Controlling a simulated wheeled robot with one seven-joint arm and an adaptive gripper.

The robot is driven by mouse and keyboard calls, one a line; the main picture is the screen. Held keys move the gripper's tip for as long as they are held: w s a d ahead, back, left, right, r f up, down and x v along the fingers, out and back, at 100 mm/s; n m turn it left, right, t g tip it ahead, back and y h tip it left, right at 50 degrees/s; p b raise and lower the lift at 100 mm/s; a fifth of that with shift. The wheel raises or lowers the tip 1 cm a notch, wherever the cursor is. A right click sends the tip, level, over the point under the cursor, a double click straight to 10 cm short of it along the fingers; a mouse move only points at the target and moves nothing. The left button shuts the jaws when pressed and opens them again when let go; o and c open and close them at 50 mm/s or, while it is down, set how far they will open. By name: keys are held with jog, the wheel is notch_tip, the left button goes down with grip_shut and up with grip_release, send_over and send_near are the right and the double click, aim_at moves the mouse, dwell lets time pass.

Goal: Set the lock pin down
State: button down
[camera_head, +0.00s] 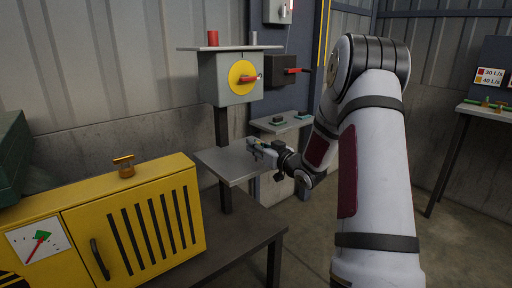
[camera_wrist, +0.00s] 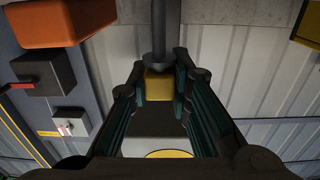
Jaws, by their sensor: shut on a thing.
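My gripper (camera_head: 257,149) is above the right part of a grey metal shelf plate (camera_head: 218,163), below the grey switch box. It also shows in the wrist view (camera_wrist: 163,85), its teal-padded fingers closed on a yellow-brass block. I take this block to be part of the lock pin (camera_wrist: 159,86). A dark rod with a round flange (camera_wrist: 165,58) lines up with the block at the top of that view. I cannot tell whether they are joined. In the head view the held piece is too small to make out, and whether it touches the plate is unclear.
The grey switch box (camera_head: 230,85) has a yellow disc and red handle, with a red cylinder (camera_head: 213,38) on top. A black box with a red lever (camera_head: 282,70) is beside it. A yellow cabinet (camera_head: 130,225) at front left carries a brass T-shaped piece (camera_head: 124,166).

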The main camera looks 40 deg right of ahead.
jog(key=shift+f, duration=0.2)
jog(key=c, duration=1.5)
grip_release()
jog(key=shift+o, duration=0.2)
